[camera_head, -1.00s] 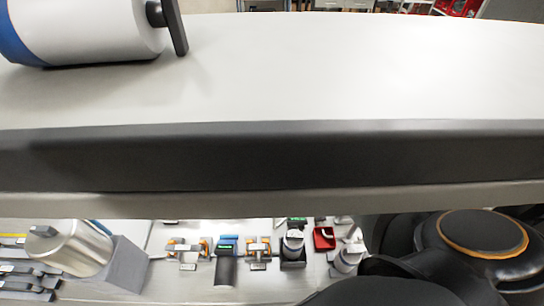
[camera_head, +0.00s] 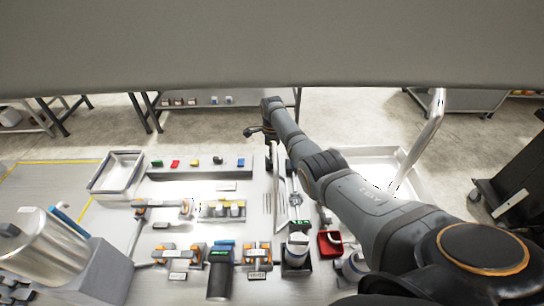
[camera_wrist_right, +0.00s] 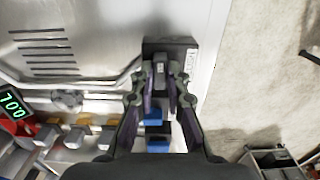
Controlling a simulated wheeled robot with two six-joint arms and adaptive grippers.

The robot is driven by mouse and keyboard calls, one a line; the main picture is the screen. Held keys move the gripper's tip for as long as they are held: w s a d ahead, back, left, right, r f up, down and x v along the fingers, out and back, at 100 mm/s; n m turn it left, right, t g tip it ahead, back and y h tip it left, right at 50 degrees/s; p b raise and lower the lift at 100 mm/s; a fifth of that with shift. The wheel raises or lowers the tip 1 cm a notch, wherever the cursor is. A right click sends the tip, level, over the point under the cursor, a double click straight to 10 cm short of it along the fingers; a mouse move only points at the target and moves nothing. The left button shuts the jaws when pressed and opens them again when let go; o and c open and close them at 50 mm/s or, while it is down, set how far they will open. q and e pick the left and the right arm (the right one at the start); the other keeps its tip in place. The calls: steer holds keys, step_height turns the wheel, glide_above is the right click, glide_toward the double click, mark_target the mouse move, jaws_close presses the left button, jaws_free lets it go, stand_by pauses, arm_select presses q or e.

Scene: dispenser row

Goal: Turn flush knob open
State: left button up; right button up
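A dark block with a pale label (camera_wrist_right: 186,62) is mounted on a pale metal panel in the right wrist view; a small grey knob (camera_wrist_right: 160,74) stands out from it. My right gripper (camera_wrist_right: 161,72) reaches over this block, with its two fingertips on either side of the knob. Contact between the fingertips and the knob is not clear. In the head view my right gripper (camera_head: 256,131) is at the far end of the extended arm, and the knob is hidden or too small to pick out. My left gripper is not in view.
A bench (camera_head: 150,222) carries several fixtures, a row of coloured buttons (camera_head: 196,163), a red item (camera_head: 330,243) and a steel cylinder (camera_head: 45,245). A grey overhead surface (camera_head: 270,45) crosses the top. Open floor lies beyond.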

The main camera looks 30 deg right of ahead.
jaws_close()
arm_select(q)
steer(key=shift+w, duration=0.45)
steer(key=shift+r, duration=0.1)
arm_select(e)
steer(key=shift+n, duration=0.3)
steer(key=n, duration=0.2)
steer(key=shift+n+p, duration=0.35)
steer(key=shift+n, duration=0.05)
steer(key=n, duration=0.4)
steer(key=shift+n+p, duration=0.3)
steer(key=n, duration=0.5)
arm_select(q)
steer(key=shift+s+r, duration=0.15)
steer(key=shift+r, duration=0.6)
arm_select(e)
steer(key=shift+n, duration=2.4)
